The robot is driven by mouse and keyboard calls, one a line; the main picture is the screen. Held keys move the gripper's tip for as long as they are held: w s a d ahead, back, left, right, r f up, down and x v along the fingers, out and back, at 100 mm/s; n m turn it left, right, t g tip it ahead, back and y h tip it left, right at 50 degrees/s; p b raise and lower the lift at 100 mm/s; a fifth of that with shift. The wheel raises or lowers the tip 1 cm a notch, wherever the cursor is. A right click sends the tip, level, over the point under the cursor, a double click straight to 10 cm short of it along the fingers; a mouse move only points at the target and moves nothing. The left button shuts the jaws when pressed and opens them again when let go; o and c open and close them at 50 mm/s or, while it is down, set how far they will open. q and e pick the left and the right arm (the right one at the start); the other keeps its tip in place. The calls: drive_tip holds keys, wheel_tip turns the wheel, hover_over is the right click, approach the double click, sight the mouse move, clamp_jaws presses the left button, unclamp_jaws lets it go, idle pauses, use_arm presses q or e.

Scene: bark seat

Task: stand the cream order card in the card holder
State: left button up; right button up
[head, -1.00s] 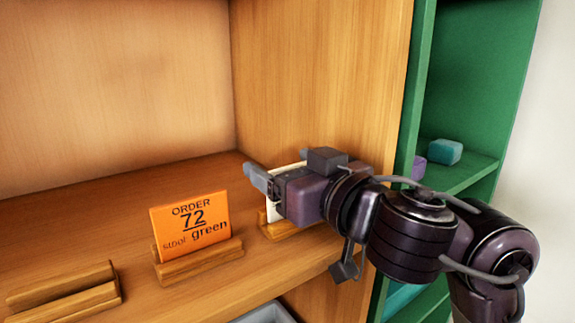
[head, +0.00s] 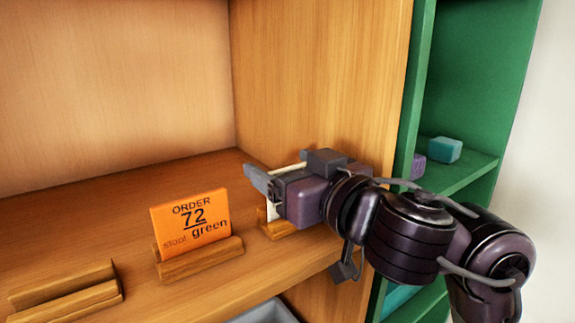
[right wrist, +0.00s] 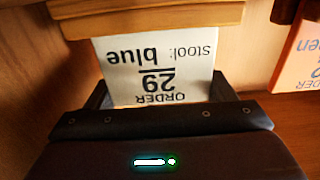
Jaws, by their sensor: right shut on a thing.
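The cream order card (right wrist: 157,68) reads "ORDER 29 stool: blue" and appears upside down in the right wrist view. My right gripper (head: 267,183) is shut on it, with a finger at each side of the card in the right wrist view. The card's bottom edge meets a wooden card holder (right wrist: 150,20); how deep it sits in the slot is hidden. In the head view, a strip of the card (head: 272,211) shows beside the gripper, just above the partly covered holder (head: 280,230). My left gripper is not in view.
An orange card (head: 190,225) reading "ORDER 72 stool: green" stands in another holder (head: 202,260) to the left. An empty wooden holder (head: 65,292) lies at the far left. A wooden side wall (head: 320,80) rises close behind my gripper. Green shelving (head: 480,80) is at right.

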drive_tip(key=shift+f, duration=0.25)
drive_tip(key=o, duration=1)
wheel_tip(320, 180, up, 7)
drive_tip(key=p, duration=0.8)
